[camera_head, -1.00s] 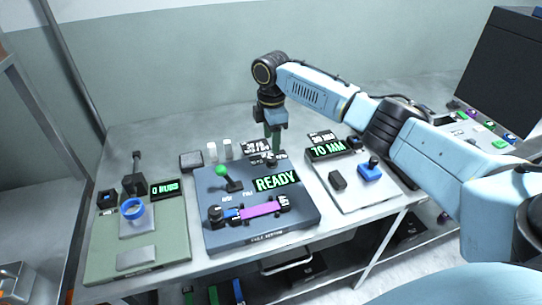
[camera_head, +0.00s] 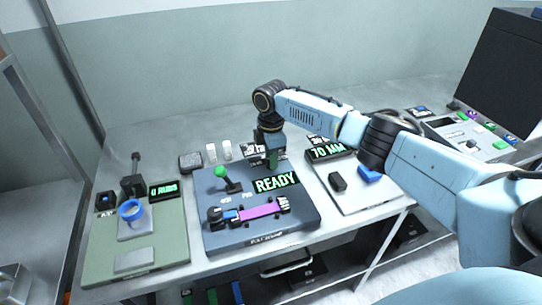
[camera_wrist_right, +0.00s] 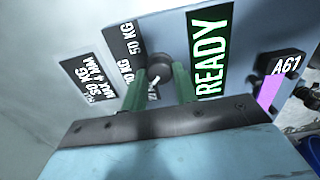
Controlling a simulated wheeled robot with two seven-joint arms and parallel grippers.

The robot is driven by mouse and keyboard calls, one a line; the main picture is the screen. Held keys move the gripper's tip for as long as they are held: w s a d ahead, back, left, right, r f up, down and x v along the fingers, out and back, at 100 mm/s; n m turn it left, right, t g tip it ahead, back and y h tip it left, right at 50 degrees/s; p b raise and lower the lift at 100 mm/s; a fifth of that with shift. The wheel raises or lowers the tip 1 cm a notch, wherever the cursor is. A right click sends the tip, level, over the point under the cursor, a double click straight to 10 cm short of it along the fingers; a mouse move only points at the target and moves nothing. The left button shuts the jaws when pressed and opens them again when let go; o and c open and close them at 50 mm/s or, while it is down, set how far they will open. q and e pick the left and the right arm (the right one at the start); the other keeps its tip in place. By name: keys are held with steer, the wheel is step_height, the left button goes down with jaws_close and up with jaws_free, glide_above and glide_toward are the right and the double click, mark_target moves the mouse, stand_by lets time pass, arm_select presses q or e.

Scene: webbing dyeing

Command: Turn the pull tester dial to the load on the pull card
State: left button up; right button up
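The pull tester (camera_head: 218,190) is the dark blue-grey unit in the middle of the bench, its display (camera_head: 277,183) reading READY. Its dial (camera_wrist_right: 158,67), a dark round knob with a pale mark, shows in the right wrist view. My right gripper (camera_wrist_right: 159,75) is over it, green fingers apart on either side of the knob; whether they touch it is unclear. In the head view the gripper (camera_head: 272,160) hides the dial. The pull card (camera_wrist_right: 90,78) has white text, KG and MAX 4 MM; the load's first digit is hard to read. My left gripper is not in view.
A green station (camera_head: 110,240) with a blue ring (camera_head: 131,209) stands left. A pale station (camera_head: 355,195) with a 70 MM display (camera_head: 332,150) stands right, under my arm.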

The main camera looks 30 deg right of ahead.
steer(key=c, duration=0.3)
steer(key=m+p, duration=0.1)
steer(key=p, duration=0.1)
steer(key=m+p, duration=0.1)
steer(key=p, duration=0.1)
steer(key=shift+a+r+m, duration=0.1)
steer(key=shift+r+m, duration=0.1)
steer(key=shift+m, duration=0.2)
steer(key=m+p, duration=0.2)
steer(key=m, duration=0.1)
steer(key=shift+p, duration=0.4)
steer(key=shift+w+f+m+p, duration=0.15)
steer(key=shift+m+p, duration=0.55)
steer(key=shift+m, duration=0.7)
steer(key=o, duration=1)
